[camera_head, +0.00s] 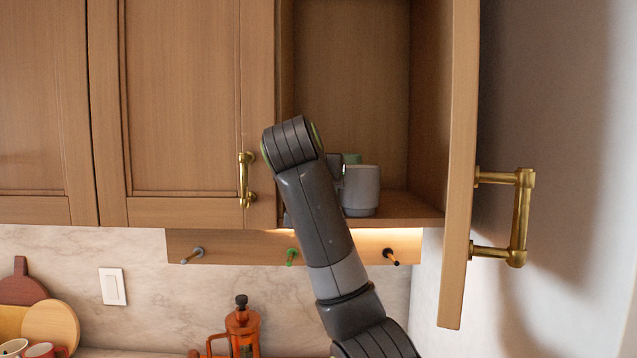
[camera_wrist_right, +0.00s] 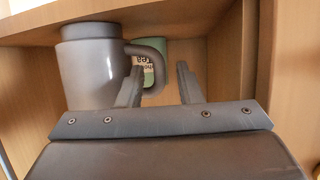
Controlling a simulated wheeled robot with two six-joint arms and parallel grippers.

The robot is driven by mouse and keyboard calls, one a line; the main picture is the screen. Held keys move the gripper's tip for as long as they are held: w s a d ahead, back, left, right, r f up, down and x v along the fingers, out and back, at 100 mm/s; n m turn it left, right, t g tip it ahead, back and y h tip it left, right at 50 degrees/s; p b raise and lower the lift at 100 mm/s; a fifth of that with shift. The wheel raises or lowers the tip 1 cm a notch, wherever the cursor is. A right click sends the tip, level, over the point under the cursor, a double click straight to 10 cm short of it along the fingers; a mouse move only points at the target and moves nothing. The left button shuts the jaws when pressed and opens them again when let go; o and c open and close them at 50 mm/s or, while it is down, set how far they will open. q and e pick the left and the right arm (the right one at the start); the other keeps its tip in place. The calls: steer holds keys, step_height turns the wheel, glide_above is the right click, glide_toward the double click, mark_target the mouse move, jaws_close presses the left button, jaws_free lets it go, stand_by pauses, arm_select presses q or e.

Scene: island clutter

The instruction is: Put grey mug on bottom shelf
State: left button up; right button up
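The grey mug (camera_head: 361,190) stands on the bottom shelf (camera_head: 405,207) of the open cabinet. It also shows at the left in the right wrist view (camera_wrist_right: 91,70), which looks upside down, with its base against the shelf board. My right gripper (camera_wrist_right: 161,75) has its two fingers spread apart. One finger overlaps the mug's handle; I cannot tell whether it touches it or passes through the loop. My left gripper is in neither view.
A green container (camera_wrist_right: 151,66) with printed lettering stands behind the mug, partly visible in the head view (camera_head: 351,159). The open cabinet door (camera_head: 459,160) projects at the right. A rail with pegs (camera_head: 345,246) runs below the cabinet. A French press (camera_head: 243,328) stands below.

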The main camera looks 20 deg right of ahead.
steer(key=shift+r, duration=0.25)
steer(key=shift+s+a, duration=0.15)
steer(key=shift+s, duration=0.2)
steer(key=p+v, duration=0.9)
steer(key=v, duration=0.2)
steer(key=shift+r, duration=0.25)
steer(key=shift+f, duration=0.1)
